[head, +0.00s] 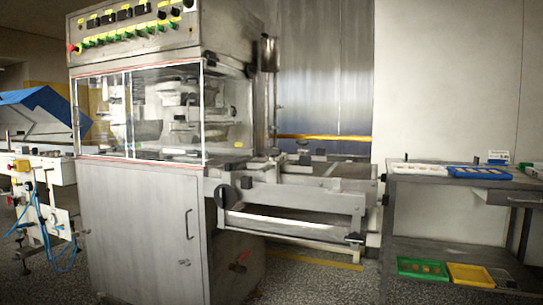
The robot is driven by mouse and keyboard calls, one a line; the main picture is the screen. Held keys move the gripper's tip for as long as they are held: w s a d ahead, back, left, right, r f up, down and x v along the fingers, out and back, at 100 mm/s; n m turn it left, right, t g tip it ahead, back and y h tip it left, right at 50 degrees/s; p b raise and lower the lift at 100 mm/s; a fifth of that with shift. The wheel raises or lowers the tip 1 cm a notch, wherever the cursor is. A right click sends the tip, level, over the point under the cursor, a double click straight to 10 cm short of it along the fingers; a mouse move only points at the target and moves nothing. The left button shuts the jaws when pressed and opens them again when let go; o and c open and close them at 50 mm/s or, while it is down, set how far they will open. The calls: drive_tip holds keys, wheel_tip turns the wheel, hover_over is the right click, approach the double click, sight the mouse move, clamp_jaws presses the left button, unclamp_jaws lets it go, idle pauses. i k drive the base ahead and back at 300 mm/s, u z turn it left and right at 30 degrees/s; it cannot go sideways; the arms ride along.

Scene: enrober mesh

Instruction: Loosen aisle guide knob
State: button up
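No gripper or arm of mine shows in the head view. The steel enrober machine (145,225) stands left of centre, with a conveyor frame (290,197) reaching out to its right. Several black knobs sit on this frame. Two small ones, a left knob (273,152) and a right knob (305,159), stand along its top. A large round black knob (224,197) is on the near side, with a smaller one (247,182) beside it. I cannot tell which is the aisle guide knob, or whether any is loose.
A steel bench (460,181) at right carries a blue tray (478,172); a green tray (422,268) and a yellow tray (470,275) lie on its lower shelf. A white conveyor (40,172) stands at far left. The speckled floor (310,285) in front is clear.

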sight(273, 154)
drive_tip(key=z, duration=0.6)
drive_tip(key=i, duration=1.65)
drive_tip(key=u, duration=0.7)
